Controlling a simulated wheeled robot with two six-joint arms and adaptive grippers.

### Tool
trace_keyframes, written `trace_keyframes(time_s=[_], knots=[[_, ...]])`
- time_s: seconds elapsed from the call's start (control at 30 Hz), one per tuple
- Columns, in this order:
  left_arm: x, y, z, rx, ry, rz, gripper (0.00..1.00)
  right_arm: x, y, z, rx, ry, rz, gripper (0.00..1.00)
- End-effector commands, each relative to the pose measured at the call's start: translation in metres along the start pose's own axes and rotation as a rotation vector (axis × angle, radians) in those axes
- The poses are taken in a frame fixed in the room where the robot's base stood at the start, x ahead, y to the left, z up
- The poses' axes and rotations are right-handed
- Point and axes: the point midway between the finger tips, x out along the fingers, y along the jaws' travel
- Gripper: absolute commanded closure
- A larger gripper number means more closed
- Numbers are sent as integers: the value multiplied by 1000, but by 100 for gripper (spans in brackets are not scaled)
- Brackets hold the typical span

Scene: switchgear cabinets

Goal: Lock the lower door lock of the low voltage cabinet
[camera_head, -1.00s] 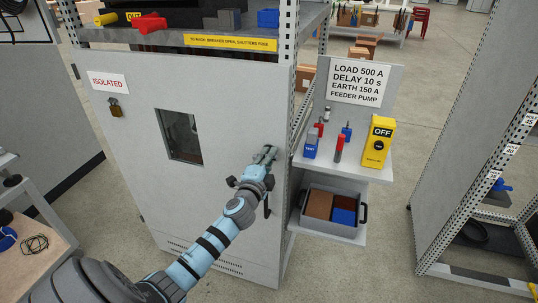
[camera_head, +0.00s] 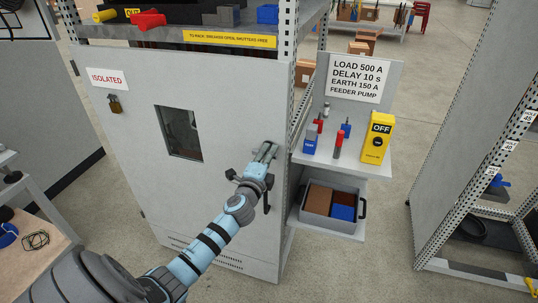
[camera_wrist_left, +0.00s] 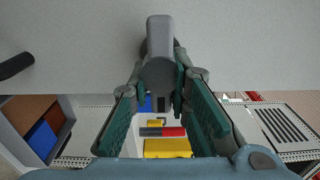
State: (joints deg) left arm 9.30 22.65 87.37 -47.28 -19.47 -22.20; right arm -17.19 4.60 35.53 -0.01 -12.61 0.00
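The cabinet door (camera_head: 150,185) is a grey panel with a small dark window. A grey lock handle (camera_wrist_left: 158,65) stands out from the door in the left wrist view. My left gripper (camera_head: 268,150) is at the door's right edge, with its teal-padded fingers (camera_wrist_left: 158,90) close along both sides of this handle. The fingers look shut on it, and they mostly hide it in the head view. A dark door handle (camera_head: 267,200) sits just below the gripper, and it also shows at the left of the left wrist view (camera_wrist_left: 15,65). My right gripper is not in view.
Right of the door, a shelf (camera_head: 375,163) holds a yellow OFF box (camera_head: 377,138) and several small red and blue items. A grey bin (camera_head: 330,222) stands on the shelf below. An ISOLATED sign (camera_head: 108,79) and a padlock (camera_head: 115,104) are at the door's upper left.

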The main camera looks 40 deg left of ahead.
Motion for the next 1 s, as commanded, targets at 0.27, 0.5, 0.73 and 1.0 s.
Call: trace_keyframes(time_s=[0.27, 0.5, 0.73, 1.0], knots=[[0, 0, 0, -1, 0, -1, 65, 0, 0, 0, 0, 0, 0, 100], [-15, 1, 0, 1, 1, 0, 65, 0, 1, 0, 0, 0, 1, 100], [-77, 1, 0, 2, 2, 2, 65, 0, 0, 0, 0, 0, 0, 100], [-119, 0, -1, -1, 1, 0, 65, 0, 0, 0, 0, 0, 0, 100]])
